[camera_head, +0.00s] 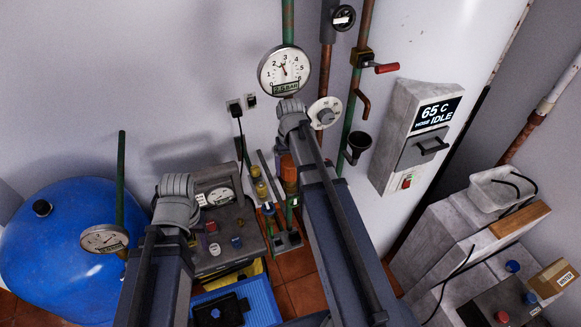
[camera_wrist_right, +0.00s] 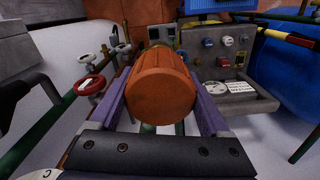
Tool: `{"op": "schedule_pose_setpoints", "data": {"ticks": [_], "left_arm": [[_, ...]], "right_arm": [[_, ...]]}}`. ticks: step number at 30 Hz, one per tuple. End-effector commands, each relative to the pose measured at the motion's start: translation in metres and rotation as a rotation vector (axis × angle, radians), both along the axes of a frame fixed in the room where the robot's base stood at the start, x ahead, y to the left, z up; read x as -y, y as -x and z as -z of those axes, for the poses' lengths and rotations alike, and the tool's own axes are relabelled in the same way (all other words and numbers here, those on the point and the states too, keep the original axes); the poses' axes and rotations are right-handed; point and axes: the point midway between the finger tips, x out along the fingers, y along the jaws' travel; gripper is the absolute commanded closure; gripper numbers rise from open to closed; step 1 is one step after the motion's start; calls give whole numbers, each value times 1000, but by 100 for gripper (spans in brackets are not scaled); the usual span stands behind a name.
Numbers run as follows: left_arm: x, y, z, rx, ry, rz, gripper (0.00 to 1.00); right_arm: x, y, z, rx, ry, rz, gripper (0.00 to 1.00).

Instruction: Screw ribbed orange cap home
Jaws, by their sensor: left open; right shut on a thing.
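The ribbed orange cap (camera_head: 289,172) is between the purple fingers of my right gripper (camera_wrist_right: 162,92). In the right wrist view the cap (camera_wrist_right: 163,97) shows its flat round end and ribbed side, with a finger touching each side. In the head view a green pipe stands just below the cap; I cannot tell whether they touch or whether the cap is on a thread. My left gripper (camera_head: 178,205) is open and empty, left of the cap over the grey panel; its fingers are mostly hidden by its own wrist.
A grey panel (camera_head: 252,243) with knobs and a small dial stands left of the cap. Below it is a blue crate (camera_head: 262,295). A blue tank (camera_head: 60,245) is at far left. Pipes, a pressure gauge (camera_head: 285,70) and a red lever (camera_head: 386,68) are close behind my right arm.

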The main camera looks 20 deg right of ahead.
Motion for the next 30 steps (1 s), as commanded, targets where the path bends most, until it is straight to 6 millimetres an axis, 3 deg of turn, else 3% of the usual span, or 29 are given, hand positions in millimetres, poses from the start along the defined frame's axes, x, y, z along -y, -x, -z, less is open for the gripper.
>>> {"op": "schedule_pose_setpoints", "data": {"ticks": [30], "left_arm": [[0,0,14,1,0,-1,50]], "right_arm": [[0,0,14,0,0,0,77]]}}
